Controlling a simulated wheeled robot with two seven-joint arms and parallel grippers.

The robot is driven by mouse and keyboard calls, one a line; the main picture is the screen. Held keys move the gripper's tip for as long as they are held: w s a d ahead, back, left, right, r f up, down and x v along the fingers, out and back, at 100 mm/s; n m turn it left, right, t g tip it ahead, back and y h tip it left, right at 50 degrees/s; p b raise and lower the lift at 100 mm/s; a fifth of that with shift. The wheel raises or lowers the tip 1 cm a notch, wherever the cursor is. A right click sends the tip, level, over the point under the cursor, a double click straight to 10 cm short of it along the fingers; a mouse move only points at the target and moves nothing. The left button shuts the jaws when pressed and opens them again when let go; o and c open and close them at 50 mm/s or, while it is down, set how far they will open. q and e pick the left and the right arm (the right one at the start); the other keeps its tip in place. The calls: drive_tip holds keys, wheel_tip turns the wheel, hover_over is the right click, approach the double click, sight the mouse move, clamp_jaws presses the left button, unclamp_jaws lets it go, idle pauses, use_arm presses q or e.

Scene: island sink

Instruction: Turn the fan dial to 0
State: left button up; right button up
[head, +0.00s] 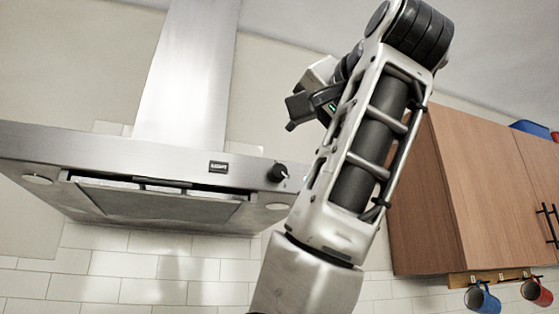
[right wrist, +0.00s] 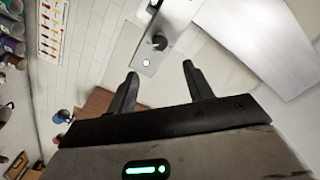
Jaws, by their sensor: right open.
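The fan dial (head: 278,173) is a small black knob on the front edge of the steel range hood (head: 130,155), near its right end. In the right wrist view the dial (right wrist: 160,43) sits beyond my fingertips, roughly centred between them. My right gripper (head: 292,112) is above the dial in the head view, partly hidden by my own arm. In the right wrist view its two dark fingers (right wrist: 160,72) are spread apart with nothing between them, clear of the dial. The dial's markings are too small to read. My left gripper does not show.
White tiles cover the wall under the hood.

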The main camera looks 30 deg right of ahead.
sight(280, 171)
drive_tip(key=p+x, duration=0.3)
drive_tip(key=x, duration=0.9)
drive_tip(key=shift+w+p, duration=0.25)
drive_tip(key=shift+p, duration=0.1)
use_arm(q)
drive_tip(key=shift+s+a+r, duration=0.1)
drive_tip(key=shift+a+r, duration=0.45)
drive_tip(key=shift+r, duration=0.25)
use_arm(e)
drive_tip(key=c, duration=1)
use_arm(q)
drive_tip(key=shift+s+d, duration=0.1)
use_arm(e)
drive_tip(key=shift+o, duration=0.2)
